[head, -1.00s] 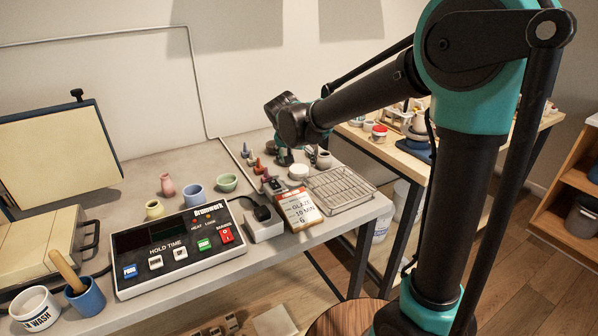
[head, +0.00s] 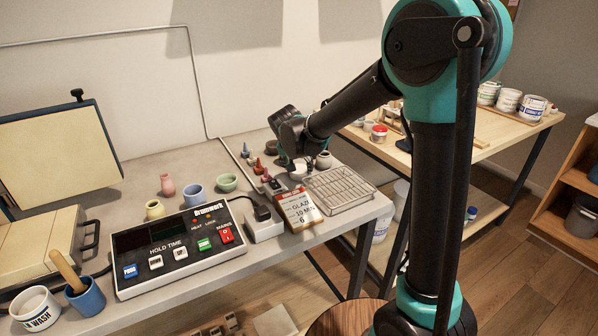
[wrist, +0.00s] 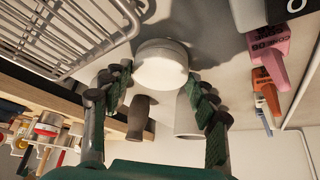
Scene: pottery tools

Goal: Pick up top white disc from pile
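The white disc (wrist: 160,62) shows in the wrist view, round and pale, just ahead of my gripper's fingertips. Whether it tops a pile of several discs cannot be told. In the head view the white disc (head: 298,171) is a small pale shape at the back of the grey table, partly hidden by my gripper. My gripper (wrist: 163,98) is open, with one green-padded finger on each side and the disc beyond the gap. In the head view my gripper (head: 288,162) is low over the table, beside the disc. Contact with the disc cannot be told.
A wire rack (head: 340,190) stands right of the disc; it also shows in the wrist view (wrist: 70,35). A glaze card (head: 299,211) and a control box (head: 180,248) lie in front.

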